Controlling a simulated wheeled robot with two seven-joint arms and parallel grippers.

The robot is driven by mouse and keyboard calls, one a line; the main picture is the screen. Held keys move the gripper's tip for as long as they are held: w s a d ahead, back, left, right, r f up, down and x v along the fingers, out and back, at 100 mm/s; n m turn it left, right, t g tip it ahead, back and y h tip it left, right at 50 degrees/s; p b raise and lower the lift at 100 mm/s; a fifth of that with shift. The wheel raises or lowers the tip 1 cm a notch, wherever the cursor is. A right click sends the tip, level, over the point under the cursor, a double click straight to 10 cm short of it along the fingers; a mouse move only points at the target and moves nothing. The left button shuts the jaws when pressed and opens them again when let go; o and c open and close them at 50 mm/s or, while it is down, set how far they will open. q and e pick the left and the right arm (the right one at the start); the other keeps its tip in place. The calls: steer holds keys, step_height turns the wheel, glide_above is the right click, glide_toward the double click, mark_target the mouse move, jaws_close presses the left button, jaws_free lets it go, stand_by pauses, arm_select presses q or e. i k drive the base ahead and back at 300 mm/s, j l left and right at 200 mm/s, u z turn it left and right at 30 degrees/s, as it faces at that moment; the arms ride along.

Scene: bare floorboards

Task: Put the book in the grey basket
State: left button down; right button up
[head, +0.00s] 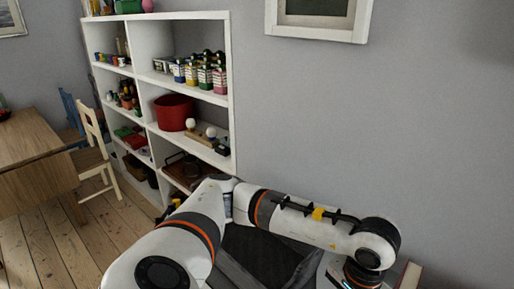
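A dark grey, open-looking shape (262,247) at the bottom middle, behind and below my arm, looks like the grey basket; my arm hides part of it and the lower frame edge cuts it off. A narrow thing with a reddish edge and a pale side (411,275) stands at the bottom right, just right of my arm's far end. It may be the book, but only its upper part shows. My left arm comes in from the bottom left, bends and reaches right, then turns down out of the frame. Its gripper is below the frame edge. My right gripper does not show.
A white shelf unit (235,130) stands against the wall with bottles (205,76), a red bucket (174,112) and small items. A wooden table (35,185) and a pale chair (97,150) are at the left. Floorboards (120,225) are clear between them and my arm.

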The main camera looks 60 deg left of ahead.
mark_target(236, 250)
steer(key=k+j+z, duration=0.1)
steer(key=k, duration=0.2)
steer(key=k+j+u, duration=0.1)
steer(key=u, duration=0.3)
steer(key=k+j+u, duration=0.1)
steer(key=u, duration=0.3)
